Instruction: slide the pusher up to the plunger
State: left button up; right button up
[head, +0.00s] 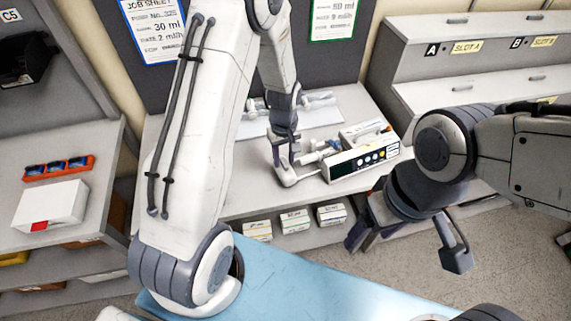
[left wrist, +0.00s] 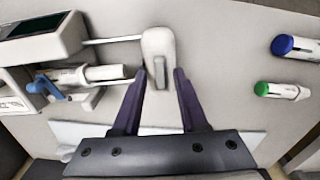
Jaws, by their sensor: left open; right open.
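The infusion pump (head: 362,160) stands on the grey worktop; part of its case (left wrist: 40,40) shows at the left wrist view's upper left. Its white pusher (left wrist: 158,45) sits at the end of two rods. It also shows in the head view (head: 288,176). A syringe (left wrist: 90,75) lies along the pump, its plunger end towards the pusher; the left finger partly hides whether they touch. My left gripper (left wrist: 159,73) is open, with its fingertips on either side of the pusher's near end. My right gripper (head: 408,250) is open and empty, away from the worktop.
A blue-capped tube (left wrist: 297,46) and a green-capped tube (left wrist: 283,91) lie right of the pusher. A pale mat (head: 318,116) lies behind the pump. Small boxes (head: 294,221) stand on the shelf below. A blue surface (head: 300,280) is in front.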

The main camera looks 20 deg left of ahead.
pick_arm(q)
jog(key=shift+f, duration=0.25)
dwell(0.3)
grip_shut()
jog(key=shift+w+d, duration=0.1)
jog(key=shift+w, duration=0.05)
jog(key=shift+w+d, duration=0.7)
dwell(0.6)
grip_release()
